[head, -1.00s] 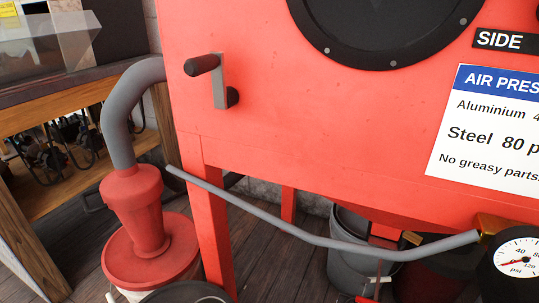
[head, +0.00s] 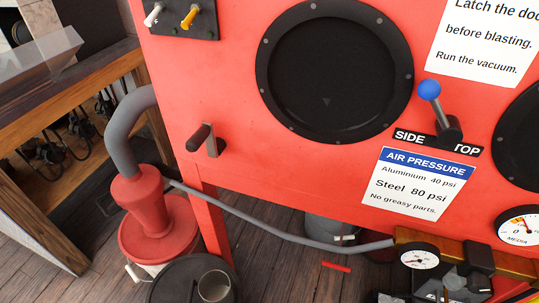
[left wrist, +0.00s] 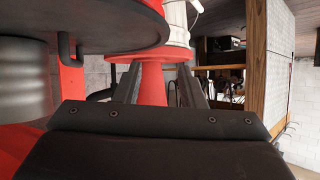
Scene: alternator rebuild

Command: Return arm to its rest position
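Neither of my arms shows in the head view. In the left wrist view my left gripper (left wrist: 158,75) has its two dark fingers apart, with a gap between them, so it is open. Nothing is seen held in it. A red cone-shaped collector part (left wrist: 152,84) shows behind the gap; I cannot tell how far off it is. My right gripper is in neither view.
A red blasting cabinet (head: 230,140) fills the head view's middle, with a crank handle (head: 206,140) and blue-knobbed lever (head: 429,90). A red dust collector (head: 144,194) with a grey hose (head: 118,140) stands left. A wooden bench (head: 60,110) is further left.

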